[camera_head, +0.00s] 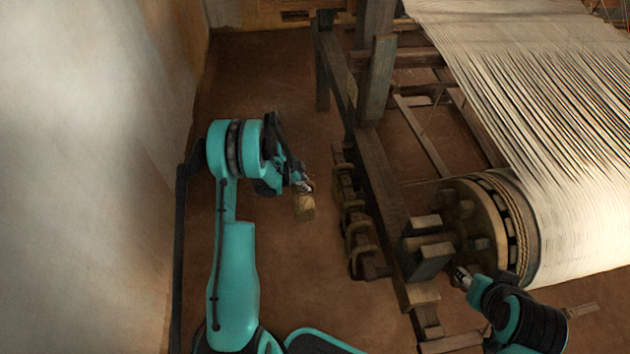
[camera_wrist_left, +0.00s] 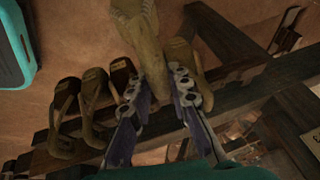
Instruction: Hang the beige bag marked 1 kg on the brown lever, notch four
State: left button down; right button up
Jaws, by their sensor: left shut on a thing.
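My left gripper (camera_head: 305,186) is shut on a beige bag (camera_head: 304,207), which hangs below it in the head view, clear of the floor. In the left wrist view the bag (camera_wrist_left: 137,28) extends away from the fingers, with its upper part between them. No weight mark is readable on it. A dark brown wooden bar (camera_wrist_left: 235,83) crosses behind the fingers in the wrist view; I cannot tell whether it is the lever, and no notches are readable. My right gripper (camera_head: 460,277) is beside the roller's end block; its opening is too small to judge.
Several similar brown looped bags (camera_head: 356,228) stand in a row along the loom's side beam (camera_head: 383,190), right of the held bag. The cloth roller (camera_head: 480,225) and pale warp (camera_head: 540,90) fill the right. A wall (camera_head: 90,180) bounds the left; bare floor (camera_head: 265,80) lies between.

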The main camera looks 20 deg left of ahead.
pick_arm(q)
jog(key=shift+s+a, duration=0.15)
jog(key=shift+a, duration=0.05)
jog(key=shift+r+b, duration=0.4)
jog(key=shift+b, duration=0.2)
notch_tip(320, 180, up, 2)
jog(key=shift+b, duration=0.7)
jog(key=shift+s+a+r, duration=0.1)
jog(key=shift+s+a, duration=0.1)
jog(key=shift+a, duration=0.2)
jog(key=shift+s+a+p, duration=0.25)
jog(key=shift+s+a, duration=0.3)
jog(key=shift+a, duration=0.25)
jog(key=shift+s+a+p, duration=0.25)
jog(key=shift+s+a, duration=0.3)
jog(key=shift+a, duration=0.25)
jog(key=s+a+r, duration=0.1)
jog(key=s+a, duration=0.4)
jog(key=a, duration=0.3)
jog(key=shift+s+a+b, duration=0.15)
jog(key=shift+s+b, duration=0.2)
jog(key=shift+b, duration=0.1)
